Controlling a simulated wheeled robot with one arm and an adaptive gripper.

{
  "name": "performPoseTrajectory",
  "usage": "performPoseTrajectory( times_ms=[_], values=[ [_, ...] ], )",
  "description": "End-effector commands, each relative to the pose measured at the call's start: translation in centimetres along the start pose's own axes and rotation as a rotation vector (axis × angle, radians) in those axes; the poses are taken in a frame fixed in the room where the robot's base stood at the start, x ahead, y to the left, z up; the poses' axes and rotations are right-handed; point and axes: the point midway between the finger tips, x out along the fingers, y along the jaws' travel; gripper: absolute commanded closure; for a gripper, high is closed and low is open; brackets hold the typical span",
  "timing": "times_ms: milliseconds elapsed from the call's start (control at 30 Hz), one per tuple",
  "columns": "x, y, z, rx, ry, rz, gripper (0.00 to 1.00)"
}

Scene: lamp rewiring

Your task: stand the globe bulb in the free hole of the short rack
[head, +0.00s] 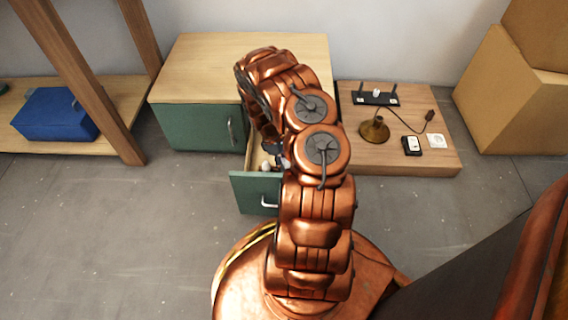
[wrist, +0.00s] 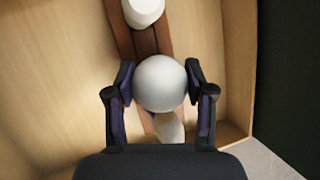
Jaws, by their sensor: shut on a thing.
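The globe bulb (wrist: 160,83) is a round white ball between the two fingers of my gripper (wrist: 161,80) in the wrist view. My gripper is shut on it. Under it runs a reddish-brown wooden rack (wrist: 148,42) inside the open drawer (head: 256,190). Whether the globe bulb is clear of the rack or touching it cannot be told. Another white bulb (wrist: 143,11) stands at the rack's far end. A white, narrower bulb (wrist: 170,127) shows just below the globe. The free hole is not visible. In the head view my arm mostly hides the gripper and rack.
The drawer's pale wooden walls (wrist: 237,50) are close around the gripper. The green cabinet (head: 190,125) stands behind the drawer. A low wooden platform (head: 400,158) to the right holds a brass lamp base (head: 374,130) and small parts. The floor at left is clear.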

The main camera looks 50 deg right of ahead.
Motion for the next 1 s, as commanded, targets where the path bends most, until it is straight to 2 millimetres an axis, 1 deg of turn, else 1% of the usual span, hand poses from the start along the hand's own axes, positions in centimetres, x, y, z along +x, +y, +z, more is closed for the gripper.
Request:
performPoseTrajectory(
  times_ms=[833, 867, 1000],
  values=[
    [0.4, 0.08, -0.2, 0.0, 0.001, 0.0, 0.77],
    [0.41, 0.08, -0.21, 0.0, 0.001, 0.0, 0.44],
    [0.39, 0.08, -0.2, 0.0, 0.001, 0.0, 0.3]
  ],
)
